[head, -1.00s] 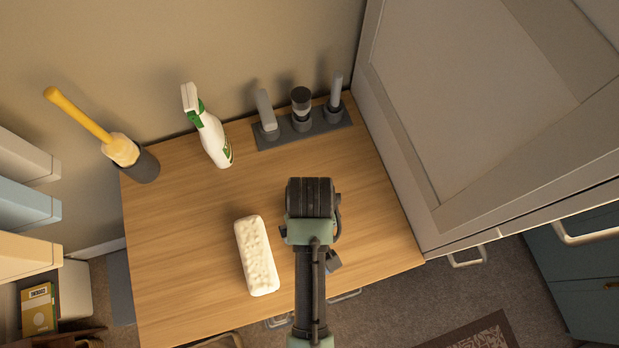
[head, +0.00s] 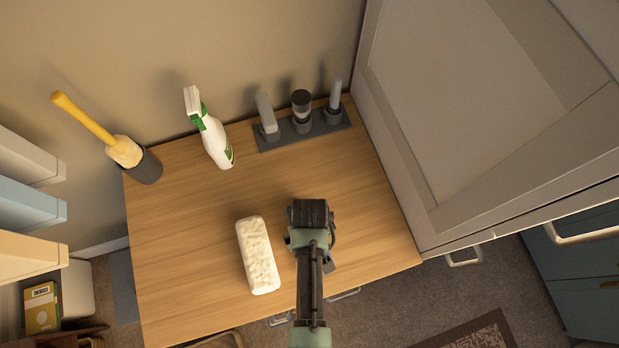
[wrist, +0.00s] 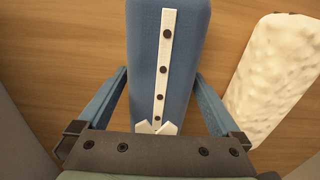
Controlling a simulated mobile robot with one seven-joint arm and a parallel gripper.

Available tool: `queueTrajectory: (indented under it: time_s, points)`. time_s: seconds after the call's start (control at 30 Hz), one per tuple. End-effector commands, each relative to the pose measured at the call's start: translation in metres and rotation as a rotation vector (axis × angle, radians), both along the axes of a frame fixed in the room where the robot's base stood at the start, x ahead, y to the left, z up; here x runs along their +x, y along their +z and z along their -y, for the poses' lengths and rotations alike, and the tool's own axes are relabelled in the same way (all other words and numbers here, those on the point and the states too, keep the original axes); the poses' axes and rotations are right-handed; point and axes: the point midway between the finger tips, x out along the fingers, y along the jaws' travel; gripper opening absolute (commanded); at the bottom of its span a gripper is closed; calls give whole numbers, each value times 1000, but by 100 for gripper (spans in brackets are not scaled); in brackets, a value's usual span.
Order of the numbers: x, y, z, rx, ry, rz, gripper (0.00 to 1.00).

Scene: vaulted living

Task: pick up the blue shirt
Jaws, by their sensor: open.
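The blue shirt (wrist: 185,40) shows in the wrist view as a narrow folded blue shape with a white button strip, several dark buttons and a white collar at its near end. My gripper (wrist: 160,78) is open, with one finger on each side of the shirt near the collar end. I cannot tell whether either finger touches the cloth.
A white textured block (head: 258,255) lies just left of my wrist; it also shows in the wrist view (wrist: 275,80). A spray bottle (head: 215,140), a yellow-handled brush in a holder (head: 148,165) and a grey rack (head: 303,134) stand along the wall. A tall cabinet (head: 480,110) borders the right.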

Motion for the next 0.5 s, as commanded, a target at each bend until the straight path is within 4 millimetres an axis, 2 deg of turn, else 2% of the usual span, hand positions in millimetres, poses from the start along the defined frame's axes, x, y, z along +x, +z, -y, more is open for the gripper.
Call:
queueTrajectory:
  time_s: [0.13,0.5]
  points:
    - [0,0,0,0,0,1,98]
    - [0,0,0,0,0,1,32]
